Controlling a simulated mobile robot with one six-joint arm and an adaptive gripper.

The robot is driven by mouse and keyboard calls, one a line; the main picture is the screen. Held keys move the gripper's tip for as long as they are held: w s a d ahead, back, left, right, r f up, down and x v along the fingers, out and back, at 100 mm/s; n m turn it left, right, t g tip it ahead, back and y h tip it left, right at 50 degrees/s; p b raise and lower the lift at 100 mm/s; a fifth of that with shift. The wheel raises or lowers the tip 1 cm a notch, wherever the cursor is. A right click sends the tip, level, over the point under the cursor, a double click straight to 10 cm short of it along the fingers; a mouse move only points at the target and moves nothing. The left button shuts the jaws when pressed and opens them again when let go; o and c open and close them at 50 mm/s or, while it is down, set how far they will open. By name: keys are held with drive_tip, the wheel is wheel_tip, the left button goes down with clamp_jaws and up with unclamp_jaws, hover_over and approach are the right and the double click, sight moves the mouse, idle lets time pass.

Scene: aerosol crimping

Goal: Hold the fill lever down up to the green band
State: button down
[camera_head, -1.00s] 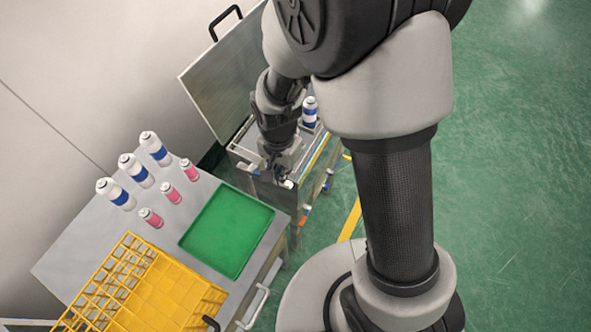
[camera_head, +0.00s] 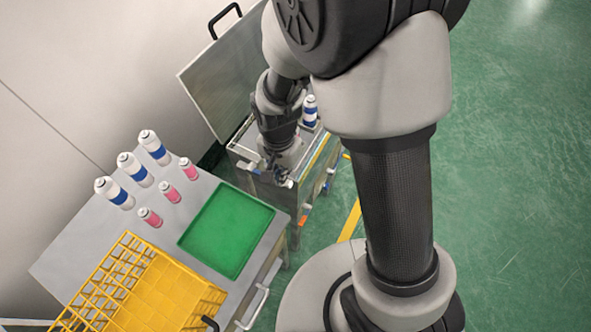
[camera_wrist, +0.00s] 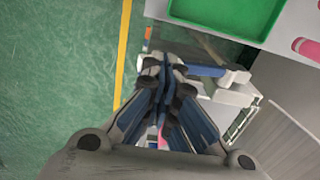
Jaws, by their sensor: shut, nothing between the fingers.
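My gripper (camera_head: 282,179) is shut and empty at the near side of the metal machine (camera_head: 262,192). In the wrist view my shut fingertips (camera_wrist: 164,70) are beside a blue bar (camera_wrist: 203,70) with a white end, which looks like the fill lever. The fingers cover part of the bar, and I cannot tell whether they touch it. The green band cannot be made out in either view.
The machine's lid (camera_head: 222,80) stands open behind it. A white and blue can (camera_head: 310,112) stands at the machine. The table holds a green tray (camera_head: 228,229), a yellow rack (camera_head: 160,292), several white and blue cans, and pink cans (camera_head: 188,168). Floor at right is clear.

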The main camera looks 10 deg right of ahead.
drive_tip(key=shift+f+b, duration=0.4)
drive_tip(key=shift+f, duration=0.35)
drive_tip(key=shift+f+b, duration=2.45)
drive_tip(key=shift+f, duration=0.5)
wheel_tip(320, 180, up, 12)
drive_tip(key=p, duration=0.9)
drive_tip(key=shift+f, duration=0.1)
